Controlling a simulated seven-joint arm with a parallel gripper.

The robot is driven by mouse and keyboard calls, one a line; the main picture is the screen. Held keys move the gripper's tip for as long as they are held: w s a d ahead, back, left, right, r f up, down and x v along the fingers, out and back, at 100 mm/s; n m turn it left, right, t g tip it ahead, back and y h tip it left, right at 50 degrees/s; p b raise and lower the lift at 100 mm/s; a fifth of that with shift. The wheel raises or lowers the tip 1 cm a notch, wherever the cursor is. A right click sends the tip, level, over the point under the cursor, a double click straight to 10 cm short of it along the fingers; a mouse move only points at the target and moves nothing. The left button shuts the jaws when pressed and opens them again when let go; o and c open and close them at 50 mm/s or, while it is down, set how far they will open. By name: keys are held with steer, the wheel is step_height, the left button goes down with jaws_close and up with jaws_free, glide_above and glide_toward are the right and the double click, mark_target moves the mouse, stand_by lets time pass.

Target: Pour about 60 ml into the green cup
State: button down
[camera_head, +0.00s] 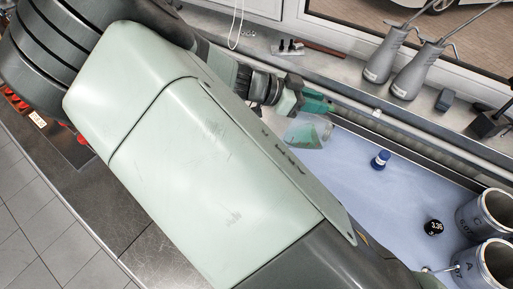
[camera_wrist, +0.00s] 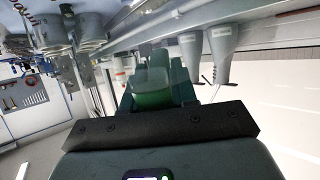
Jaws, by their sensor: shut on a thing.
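My gripper (camera_head: 312,108) is over the far left part of the blue mat, with its dark green fingers shut on a clear cup (camera_head: 304,133). The cup looks tilted, and green shows in or through its lower part. In the wrist view the cup (camera_wrist: 152,78) sits between the fingers of my gripper (camera_wrist: 155,93), with a green band low in it. I cannot tell whether the green is liquid, the cup's own colour or a separate green cup behind it. My own arm hides much of the bench in the head view.
On the blue mat (camera_head: 345,185) stand a small blue bottle (camera_head: 381,159) and a black round piece marked 3.35 (camera_head: 434,227). Metal cylinders (camera_head: 485,212) stand at the right. Two grey spouted cans (camera_head: 385,60) stand on the window ledge. The mat's middle is clear.

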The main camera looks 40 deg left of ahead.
steer(key=shift+s+a+r, duration=0.25)
steer(key=shift+a+r, duration=0.05)
steer(key=shift+r, duration=0.05)
steer(key=shift+s+a+r+t+h, duration=0.1)
steer(key=shift+a+r+t+h, duration=0.05)
steer(key=shift+t+h, duration=0.2)
steer(key=shift+s+a+r+t+h+p, duration=0.3)
steer(key=shift+s+a+h+p, duration=0.1)
steer(key=shift+s+a, duration=0.2)
steer(key=shift+r, duration=0.1)
steer(key=shift+p, duration=0.35)
steer(key=shift+s+a+r+t+h+p, duration=0.25)
steer(key=shift+s+a+r+p, duration=0.1)
steer(key=shift+p, duration=0.3)
stand_by(1.2)
